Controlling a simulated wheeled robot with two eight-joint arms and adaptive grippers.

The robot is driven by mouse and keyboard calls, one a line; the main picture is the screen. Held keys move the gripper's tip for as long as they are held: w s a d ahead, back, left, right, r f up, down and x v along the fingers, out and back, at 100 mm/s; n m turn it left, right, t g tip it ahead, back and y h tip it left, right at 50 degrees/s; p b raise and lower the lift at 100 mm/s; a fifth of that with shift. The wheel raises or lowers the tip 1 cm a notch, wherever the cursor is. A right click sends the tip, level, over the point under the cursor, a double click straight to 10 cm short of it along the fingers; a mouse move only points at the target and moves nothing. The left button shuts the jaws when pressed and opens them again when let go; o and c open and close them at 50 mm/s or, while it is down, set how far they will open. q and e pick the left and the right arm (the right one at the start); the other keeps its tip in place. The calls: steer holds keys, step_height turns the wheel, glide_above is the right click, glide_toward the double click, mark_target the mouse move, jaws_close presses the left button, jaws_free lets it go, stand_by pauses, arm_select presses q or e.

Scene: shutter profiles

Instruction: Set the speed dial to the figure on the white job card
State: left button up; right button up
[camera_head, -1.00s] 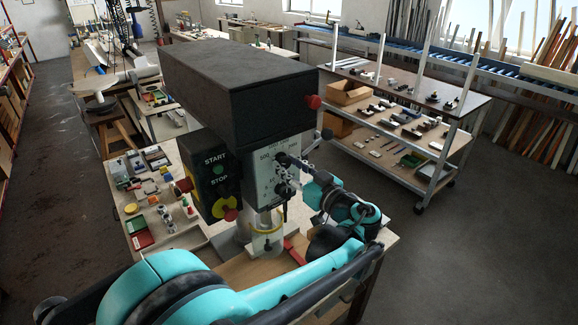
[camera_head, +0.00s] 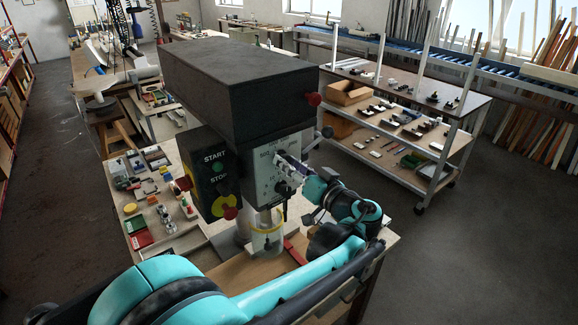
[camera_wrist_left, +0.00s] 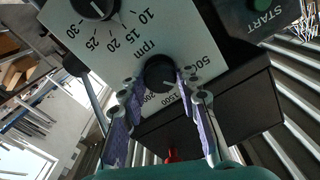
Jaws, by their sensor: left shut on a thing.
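The speed dial (camera_wrist_left: 158,72) is a black knob on the drill's white front panel (camera_wrist_left: 130,38), with rpm figures around it, among them 500 and 1500. My left gripper (camera_wrist_left: 160,84) is shut on it, a purple-padded finger on each side. In the head view, the left gripper (camera_head: 287,166) is at the panel and mostly hides this dial. The wrist view is upside down, and the exact figure under the pointer is hard to read. I cannot make out a white job card. My right gripper is in neither view.
A second black dial (camera_wrist_left: 96,6), marked 10 to 30, sits close to the speed dial; the black START/STOP box (camera_head: 214,175) is left of the panel. A red knob (camera_head: 313,99) sticks out at the right. Small parts cover the bench's left side.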

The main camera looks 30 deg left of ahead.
arm_select(q)
steer(key=m+b, duration=0.1)
steer(key=m, duration=0.9)
steer(key=shift+m, duration=0.6)
steer(key=o, duration=1.2)
steer(key=shift+c, duration=0.2)
steer(key=v, duration=1.2)
